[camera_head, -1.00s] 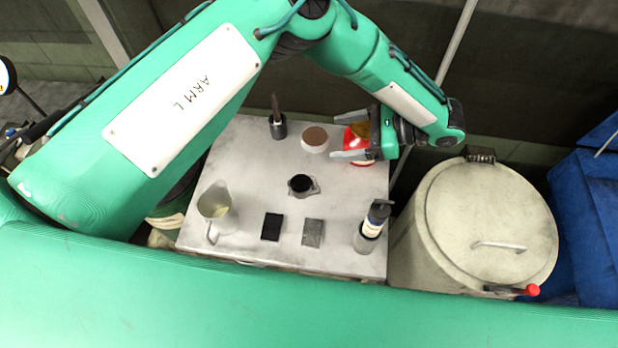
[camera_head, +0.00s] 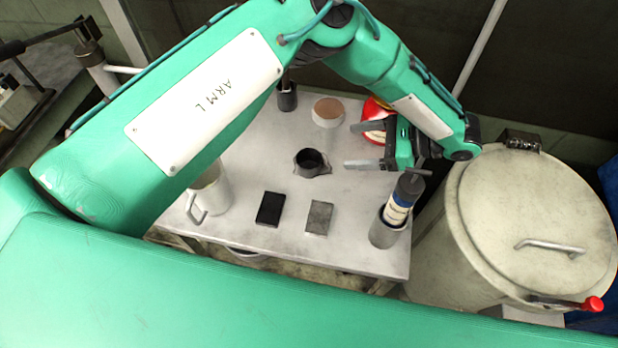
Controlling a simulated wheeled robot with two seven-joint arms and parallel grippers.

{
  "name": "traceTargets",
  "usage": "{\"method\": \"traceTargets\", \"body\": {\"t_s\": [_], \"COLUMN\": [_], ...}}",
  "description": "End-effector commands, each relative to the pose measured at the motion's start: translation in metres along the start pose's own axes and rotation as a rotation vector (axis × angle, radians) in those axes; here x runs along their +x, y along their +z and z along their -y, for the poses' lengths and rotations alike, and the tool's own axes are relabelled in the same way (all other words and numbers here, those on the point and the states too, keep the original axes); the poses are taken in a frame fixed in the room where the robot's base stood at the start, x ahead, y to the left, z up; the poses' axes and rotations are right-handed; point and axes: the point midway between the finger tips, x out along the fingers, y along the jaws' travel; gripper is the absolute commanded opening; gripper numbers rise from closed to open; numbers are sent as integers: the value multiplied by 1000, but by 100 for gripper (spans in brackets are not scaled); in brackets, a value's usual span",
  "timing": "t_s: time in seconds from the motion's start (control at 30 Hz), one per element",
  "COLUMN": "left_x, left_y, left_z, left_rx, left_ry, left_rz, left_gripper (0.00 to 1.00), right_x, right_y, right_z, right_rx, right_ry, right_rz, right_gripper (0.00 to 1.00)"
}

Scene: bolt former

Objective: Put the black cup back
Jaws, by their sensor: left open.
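A small dark cup (camera_head: 311,163) with a black inside and a small spout or lug stands upright near the middle of the grey metal table (camera_head: 258,142). Another dark, narrow holder (camera_head: 287,97) stands at the back left with a stick-like thing in it, partly hidden by my arm. My left gripper (camera_head: 350,146) reaches in from the right, its two grey fingers spread and pointing left toward the middle cup. The fingertips look apart from the cup, and nothing shows between them. My right gripper does not show.
A round brown-topped pot (camera_head: 328,112) and a red item (camera_head: 374,112) stand behind the gripper. A pale jug (camera_head: 209,195) is left, two dark blocks (camera_head: 270,208) (camera_head: 319,217) in front, a bottle in a metal cup (camera_head: 388,228) right. A large lidded drum (camera_head: 530,225) stands beside the table.

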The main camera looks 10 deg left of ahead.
Motion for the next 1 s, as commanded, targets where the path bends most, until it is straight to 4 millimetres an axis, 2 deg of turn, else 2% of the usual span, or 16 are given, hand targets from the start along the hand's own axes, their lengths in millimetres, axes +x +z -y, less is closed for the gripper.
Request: {"method": "traceTargets", "body": {"t_s": [0.03, 0.2, 0.37, 0.73, 1.0], "left_x": [8, 14, 20, 81, 101], "left_y": [-18, -33, -34, -33, -34], "left_z": [0, 0, 0, 0, 0], "left_rx": [-1, -1, 1, 2, 0], "left_ry": [0, 0, 1, 3, 1], "left_rz": [0, 0, 1, 0, -1], "left_gripper": [79, 79, 79, 79, 79], "right_x": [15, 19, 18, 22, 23], "right_y": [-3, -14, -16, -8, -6], "right_z": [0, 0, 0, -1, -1], "right_rx": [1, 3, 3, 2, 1], "right_ry": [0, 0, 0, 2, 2], "right_rz": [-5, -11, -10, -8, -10], "right_gripper": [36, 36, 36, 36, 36]}}
